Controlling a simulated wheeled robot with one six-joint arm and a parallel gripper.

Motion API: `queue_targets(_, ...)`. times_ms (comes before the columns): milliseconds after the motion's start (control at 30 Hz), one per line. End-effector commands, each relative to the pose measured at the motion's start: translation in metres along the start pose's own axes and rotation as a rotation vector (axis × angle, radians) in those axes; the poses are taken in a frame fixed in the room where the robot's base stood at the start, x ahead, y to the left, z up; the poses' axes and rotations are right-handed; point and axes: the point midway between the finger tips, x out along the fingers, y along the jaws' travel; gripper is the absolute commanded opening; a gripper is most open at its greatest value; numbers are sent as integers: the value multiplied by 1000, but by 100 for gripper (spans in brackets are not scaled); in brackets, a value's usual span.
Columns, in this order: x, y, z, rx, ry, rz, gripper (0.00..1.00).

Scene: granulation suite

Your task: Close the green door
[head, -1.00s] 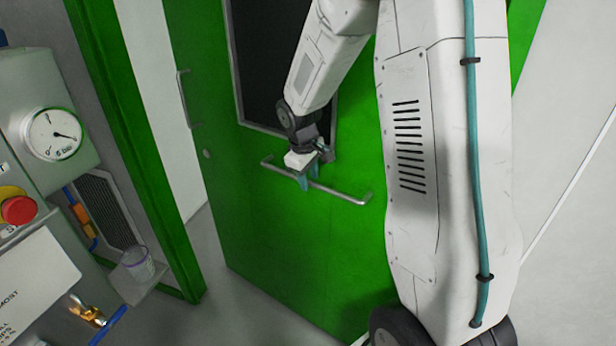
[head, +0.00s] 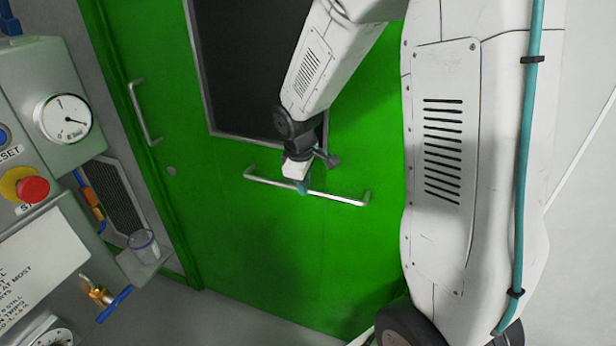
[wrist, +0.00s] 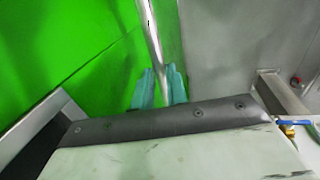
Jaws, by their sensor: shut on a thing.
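The green door (head: 235,225) fills the middle of the head view, with a dark window (head: 245,70) in its upper part. It sits against its green frame (head: 112,75) with no gap that I can see. A horizontal metal bar handle (head: 340,198) crosses the door below the window. My gripper (head: 302,187) is shut on this bar near its middle. In the wrist view the teal fingers (wrist: 159,88) stand on both sides of the bar (wrist: 149,35). A vertical pull handle (head: 146,112) is on the door's left side, beside a small round lock (head: 171,170).
At the left stands a grey machine panel with a pressure gauge (head: 66,118), a red stop button (head: 32,189) and a brass valve (head: 98,293). A clear cup (head: 143,246) rests on a small shelf there. Grey floor (head: 225,320) is clear below the door.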

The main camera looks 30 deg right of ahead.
Motion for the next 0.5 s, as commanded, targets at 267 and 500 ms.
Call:
queue_targets(267, 5, -10, 0, -8, -10, -16, 34)
queue_targets(500, 4, -3, 3, 1, -8, -10, 36)
